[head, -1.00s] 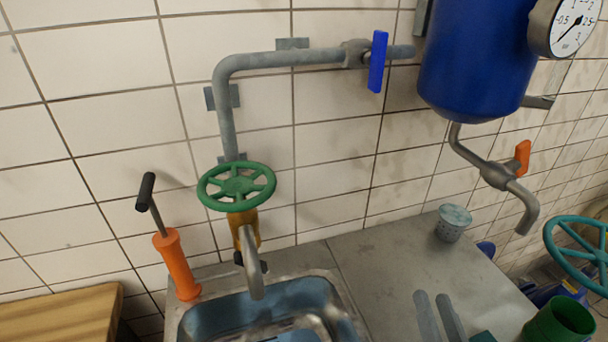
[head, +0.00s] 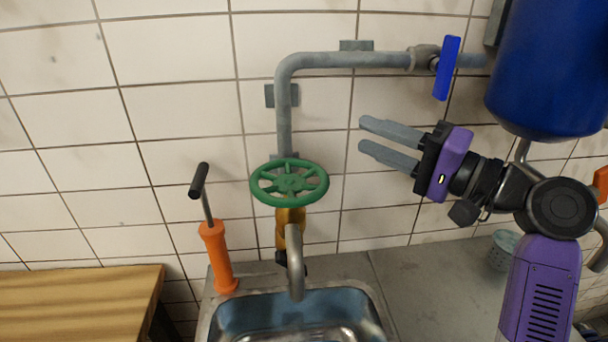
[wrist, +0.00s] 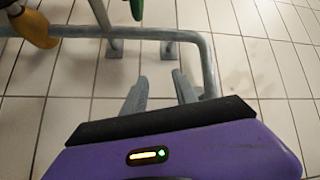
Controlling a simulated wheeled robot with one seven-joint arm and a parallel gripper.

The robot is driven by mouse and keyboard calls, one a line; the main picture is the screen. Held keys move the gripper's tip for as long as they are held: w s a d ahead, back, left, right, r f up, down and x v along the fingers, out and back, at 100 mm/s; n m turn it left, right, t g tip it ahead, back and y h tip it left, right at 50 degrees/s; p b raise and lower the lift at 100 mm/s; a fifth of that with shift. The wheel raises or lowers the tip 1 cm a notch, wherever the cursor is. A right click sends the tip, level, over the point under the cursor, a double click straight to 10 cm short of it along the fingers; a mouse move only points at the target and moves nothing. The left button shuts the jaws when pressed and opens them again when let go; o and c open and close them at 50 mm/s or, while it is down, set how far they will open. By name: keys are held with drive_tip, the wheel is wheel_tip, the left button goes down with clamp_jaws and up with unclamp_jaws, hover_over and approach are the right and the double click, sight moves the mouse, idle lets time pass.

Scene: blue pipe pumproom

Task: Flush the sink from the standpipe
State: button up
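The standpipe's green handwheel (head: 289,183) sits above a yellow valve body (head: 291,222). A grey spout (head: 295,262) bends down from it over the steel sink (head: 370,290). A grey pipe (head: 284,125) rises from the valve and turns right to a blue lever (head: 447,68), which stands near vertical across the pipe. My gripper (head: 364,135) is open and empty, right of the handwheel and below the horizontal pipe, its fingers pointing left. In the wrist view the open fingers (wrist: 159,88) are apart, with the pipe (wrist: 120,32) beyond them.
An orange hand pump (head: 219,257) with a black handle stands left of the sink. A wooden bench (head: 80,300) is at lower left. A blue tank (head: 550,80) hangs at upper right. A grey cup (head: 503,250) stands on the counter, partly behind my arm.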

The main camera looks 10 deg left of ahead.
sight(321, 176)
drive_tip(key=s+a+f+n+g, duration=0.2)
drive_tip(key=s+a+f+g, duration=0.1)
drive_tip(key=s+g, duration=0.4)
drive_tip(key=shift+y, duration=0.3)
drive_tip(key=shift+w+a+f+p, duration=0.15)
drive_tip(key=shift+a+p, duration=0.2)
drive_tip(key=shift+a, duration=1.45)
drive_tip(key=shift+a+f+p, duration=0.1)
drive_tip(key=shift+a+p, duration=0.2)
drive_tip(key=shift+a, duration=1.5)
clamp_jaws()
